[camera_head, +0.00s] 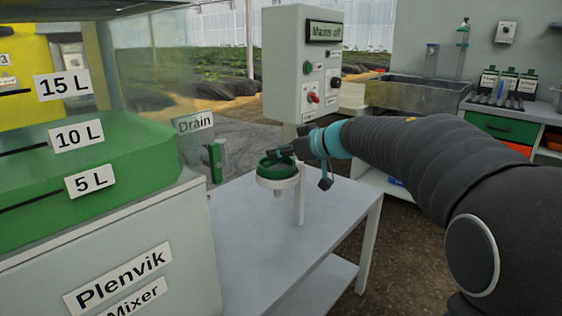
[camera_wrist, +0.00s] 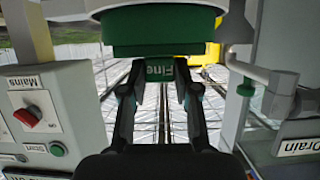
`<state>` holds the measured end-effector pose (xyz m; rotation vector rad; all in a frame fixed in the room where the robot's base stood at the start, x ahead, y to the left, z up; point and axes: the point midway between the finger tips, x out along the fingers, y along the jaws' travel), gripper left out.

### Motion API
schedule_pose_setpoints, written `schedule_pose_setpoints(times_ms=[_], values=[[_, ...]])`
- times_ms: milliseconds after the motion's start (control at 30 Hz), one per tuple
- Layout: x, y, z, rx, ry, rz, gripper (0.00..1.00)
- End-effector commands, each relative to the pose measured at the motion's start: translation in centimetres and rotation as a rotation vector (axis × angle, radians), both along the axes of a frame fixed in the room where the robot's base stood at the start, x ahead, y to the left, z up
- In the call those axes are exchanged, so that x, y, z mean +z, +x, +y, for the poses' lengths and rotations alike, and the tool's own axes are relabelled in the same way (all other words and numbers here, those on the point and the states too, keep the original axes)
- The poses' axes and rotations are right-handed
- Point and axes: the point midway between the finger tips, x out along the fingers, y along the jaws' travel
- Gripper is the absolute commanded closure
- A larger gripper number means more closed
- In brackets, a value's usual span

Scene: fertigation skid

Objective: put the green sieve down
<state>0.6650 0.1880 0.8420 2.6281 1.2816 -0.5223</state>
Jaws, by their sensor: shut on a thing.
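The green sieve (camera_head: 272,169) sits level at the white ring holder (camera_head: 279,184) on the table; I cannot tell whether it rests fully in the ring. My gripper is shut on that tab. A pale rim (camera_wrist: 135,8) shows against the sieve there.
The white table (camera_head: 335,205) carries the holder's post (camera_head: 300,203). The Plenvik mixer (camera_head: 120,255) stands left, with the Drain sign (camera_head: 194,122) and a green-handled valve (camera_head: 216,160) near the sieve. The Mains box (camera_head: 302,65) stands behind. The table's right part is clear.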

Motion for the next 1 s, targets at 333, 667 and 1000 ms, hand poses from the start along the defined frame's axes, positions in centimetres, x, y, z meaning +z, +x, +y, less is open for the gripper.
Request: schedule_pose_setpoints(times_ms=[333,667,1000], values=[[-1.59,-0.01,0.01,0.000,0.000,0.000,1.00],[-1.88,-0.01,0.00,0.000,0.000,0.000,0.45],[-1.42,-0.13,-0.20,0.000,-0.001,-0.002,0.45]])
